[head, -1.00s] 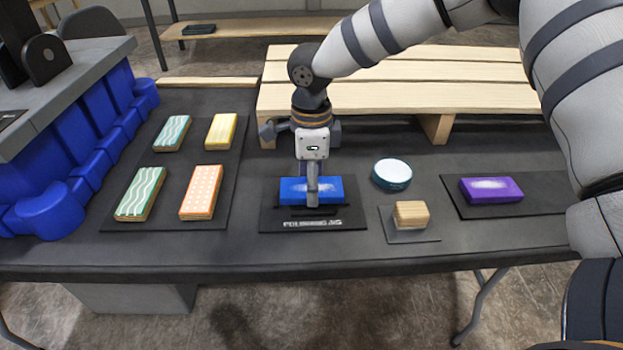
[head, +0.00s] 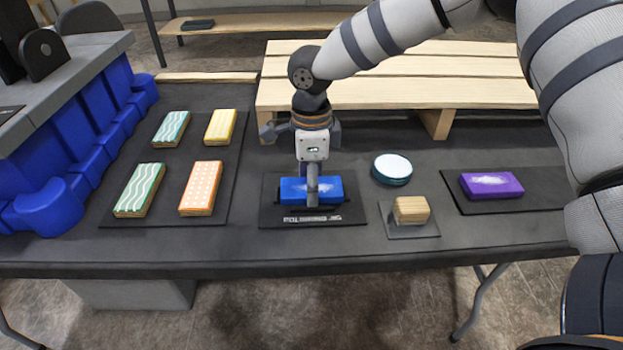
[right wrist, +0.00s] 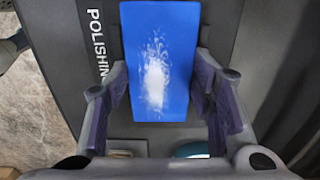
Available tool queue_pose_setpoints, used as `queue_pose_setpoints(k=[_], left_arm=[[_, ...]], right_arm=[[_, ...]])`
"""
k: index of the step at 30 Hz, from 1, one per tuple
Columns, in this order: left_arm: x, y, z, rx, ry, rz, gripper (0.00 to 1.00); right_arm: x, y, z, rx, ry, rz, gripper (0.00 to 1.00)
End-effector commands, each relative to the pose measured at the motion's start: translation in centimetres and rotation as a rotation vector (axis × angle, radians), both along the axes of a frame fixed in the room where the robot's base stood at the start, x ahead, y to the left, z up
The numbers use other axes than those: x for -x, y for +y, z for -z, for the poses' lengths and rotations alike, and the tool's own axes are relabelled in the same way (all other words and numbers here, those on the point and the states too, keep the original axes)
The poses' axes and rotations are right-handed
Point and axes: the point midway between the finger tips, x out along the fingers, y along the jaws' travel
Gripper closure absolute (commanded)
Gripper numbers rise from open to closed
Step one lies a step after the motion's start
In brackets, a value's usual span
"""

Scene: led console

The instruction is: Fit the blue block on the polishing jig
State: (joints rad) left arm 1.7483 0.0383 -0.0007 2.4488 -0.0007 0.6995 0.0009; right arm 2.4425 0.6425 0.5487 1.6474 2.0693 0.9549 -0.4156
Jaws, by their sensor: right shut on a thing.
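The blue block (head: 332,189) with a whitish smear on top is at the black polishing jig (head: 268,213), near the table's middle. It also shows in the right wrist view (right wrist: 173,40), lying flat in line with the lettered plate. My right gripper (head: 312,196) reaches down over the block and is shut on it, with a finger on each long side (right wrist: 160,100). The gripper hides part of the block, and I cannot tell whether its underside is fully seated in the jig. My left gripper is not in view.
Patterned blocks (head: 202,188) lie on a dark mat at left. A round white-topped tin (head: 392,168), a wooden block (head: 411,210) and a purple block (head: 491,185) are to the right. Blue bins (head: 75,130) stand far left; a slatted wooden rack (head: 430,95) is behind.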

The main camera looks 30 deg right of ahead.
Motion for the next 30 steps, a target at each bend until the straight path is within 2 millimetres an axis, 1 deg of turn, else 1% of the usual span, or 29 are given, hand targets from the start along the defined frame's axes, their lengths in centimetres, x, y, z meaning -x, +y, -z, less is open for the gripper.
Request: queue_pose_setpoints(k=[11, 12, 14, 22, 24, 26, 29, 30], left_arm=[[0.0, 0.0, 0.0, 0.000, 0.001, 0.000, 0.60], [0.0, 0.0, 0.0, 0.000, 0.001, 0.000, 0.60], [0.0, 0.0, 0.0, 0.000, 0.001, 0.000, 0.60], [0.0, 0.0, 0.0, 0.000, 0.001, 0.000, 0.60], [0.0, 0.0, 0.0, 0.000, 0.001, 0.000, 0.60], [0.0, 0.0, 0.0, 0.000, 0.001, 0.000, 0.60], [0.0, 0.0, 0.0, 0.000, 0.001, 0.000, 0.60], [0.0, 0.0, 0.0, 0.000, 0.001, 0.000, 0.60]], right_arm=[[0.0, 0.0, 0.2, -0.001, -0.001, 0.000, 0.83], [0.0, 0.0, 0.2, -0.001, -0.001, 0.000, 0.42], [0.0, 0.0, 0.2, -0.001, -0.001, 0.000, 0.28], [0.0, 0.0, 0.2, 0.000, 0.000, 0.000, 0.27], [0.0, 0.0, -0.1, 0.000, -0.001, 0.000, 0.27], [-0.1, 0.0, -0.8, -0.002, -0.005, 0.000, 0.27], [-0.1, 0.0, -3.2, -0.002, -0.006, 0.001, 0.27], [-0.2, 0.1, -4.4, -0.002, -0.007, 0.001, 0.27]])
